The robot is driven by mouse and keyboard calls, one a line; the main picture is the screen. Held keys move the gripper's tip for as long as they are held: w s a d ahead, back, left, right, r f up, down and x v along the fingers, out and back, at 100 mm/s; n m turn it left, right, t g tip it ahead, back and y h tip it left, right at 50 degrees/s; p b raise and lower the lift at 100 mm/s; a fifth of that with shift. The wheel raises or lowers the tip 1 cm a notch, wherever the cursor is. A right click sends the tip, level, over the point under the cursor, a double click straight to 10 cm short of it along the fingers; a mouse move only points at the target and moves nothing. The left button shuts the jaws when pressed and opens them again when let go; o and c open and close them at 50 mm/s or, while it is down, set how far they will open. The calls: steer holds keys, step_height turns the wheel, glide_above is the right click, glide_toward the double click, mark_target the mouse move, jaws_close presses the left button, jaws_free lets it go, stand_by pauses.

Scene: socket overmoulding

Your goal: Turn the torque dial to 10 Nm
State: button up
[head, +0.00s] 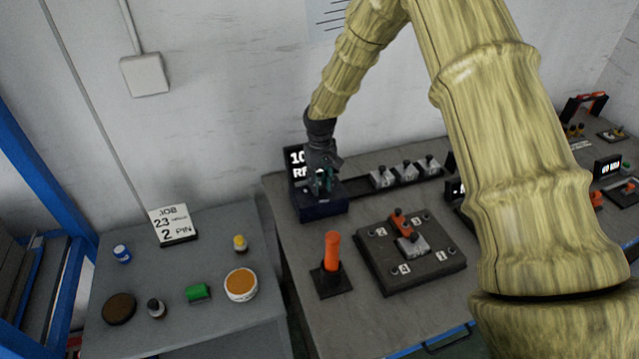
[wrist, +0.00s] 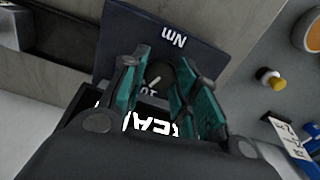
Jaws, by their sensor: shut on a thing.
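The torque dial (wrist: 158,73) is a dark knob with a pale pointer mark, on a dark blue box (head: 322,208) on the grey bench. The box's "Nm" lettering (wrist: 173,37) shows upside down in the wrist view. My gripper (head: 321,186) reaches down to the box top. Its teal fingers (wrist: 158,82) stand on both sides of the dial, shut on it. A lit display (head: 297,163) behind the box shows "10" and part of a word starting "RE"; the rest is hidden by my gripper. The dial is hidden in the head view.
A black fixture plate (head: 440,268) with an orange clamp and an orange post (head: 332,252) stand in front of the box. Several metal blocks sit in a rail (head: 432,186) to its right. A lower side table (head: 215,220) with small pots is at left.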

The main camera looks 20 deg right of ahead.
mark_target(320, 186)
steer(key=shift+f+n, duration=0.1)
steer(key=shift+n, duration=2.2)
steer(key=shift+s, duration=0.1)
steer(key=o, duration=1)
steer(key=shift+o, duration=0.2)
step_height(320, 186, up, 12)
